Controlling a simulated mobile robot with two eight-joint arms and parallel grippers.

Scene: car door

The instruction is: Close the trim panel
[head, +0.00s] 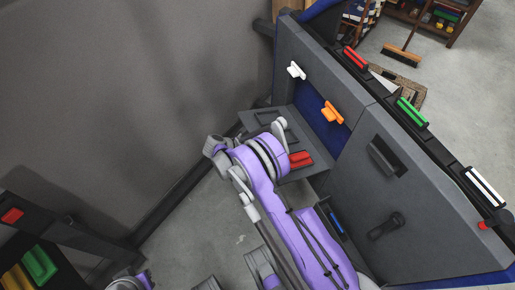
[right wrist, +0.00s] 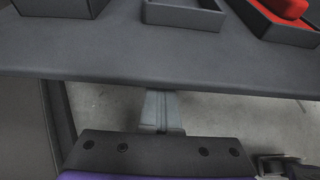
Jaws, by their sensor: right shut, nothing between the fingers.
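The trim panel (head: 314,167) is a dark grey flap folded down and out from the car door (head: 345,190), leaving a blue recess (head: 318,126) exposed behind it. In the right wrist view the panel (right wrist: 160,55) spans the upper part, with open trays on it. My right arm reaches up in front of the panel in the head view and hides part of it. My right gripper (right wrist: 161,108) is shut and empty in the right wrist view, its fingers passing below the panel's near edge; contact cannot be told.
A white clip (head: 296,70) and an orange clip (head: 332,112) stick out around the recess. A red block (head: 300,160) sits on the panel. Red and green blocks lie along the door's top edge. A grey wall stands at left; a dark case (head: 55,235) is at lower left.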

